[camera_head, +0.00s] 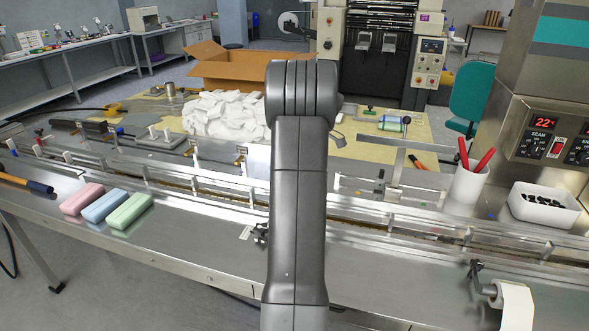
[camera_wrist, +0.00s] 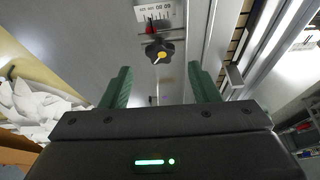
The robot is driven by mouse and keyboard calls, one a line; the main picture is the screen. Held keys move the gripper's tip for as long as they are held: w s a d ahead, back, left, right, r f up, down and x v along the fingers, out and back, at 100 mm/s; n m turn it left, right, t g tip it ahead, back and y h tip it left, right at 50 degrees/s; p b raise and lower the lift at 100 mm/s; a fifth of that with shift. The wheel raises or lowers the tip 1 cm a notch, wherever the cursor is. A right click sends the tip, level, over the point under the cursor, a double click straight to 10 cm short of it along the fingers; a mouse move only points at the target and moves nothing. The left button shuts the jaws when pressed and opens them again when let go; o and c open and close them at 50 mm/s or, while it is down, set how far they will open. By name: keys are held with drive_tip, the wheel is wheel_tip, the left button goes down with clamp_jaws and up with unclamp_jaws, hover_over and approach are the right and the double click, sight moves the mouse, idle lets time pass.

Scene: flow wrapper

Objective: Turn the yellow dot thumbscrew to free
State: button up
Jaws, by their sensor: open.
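The yellow dot thumbscrew, a black lobed knob (camera_wrist: 159,53) with a yellow mark on its face, shows in the wrist view on a grey metal surface. A red pointer (camera_wrist: 151,28) and a white printed scale (camera_wrist: 155,13) are just beyond it. My gripper (camera_wrist: 160,76) is open, with its two green fingers apart and nothing between them. The knob appears just past the fingertips, roughly centred between them, and apart from both. In the head view my arm hides the gripper. A small black knob (camera_head: 261,231) shows beside my arm there; its dot cannot be made out.
Metal guide rails (camera_wrist: 232,75) run close to the right of the knob. In the head view, pink (camera_head: 82,199), blue (camera_head: 105,205) and green (camera_head: 130,211) blocks lie at left. A white cup with red pens (camera_head: 468,186) and a white bin (camera_head: 545,207) stand at right.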

drive_tip(key=v, duration=0.9)
drive_tip(key=shift+r, duration=0.1)
drive_tip(key=x, duration=1.3)
drive_tip(key=shift+a+f, duration=0.1)
drive_tip(key=shift+f, duration=0.25)
drive_tip(key=shift+r, duration=0.1)
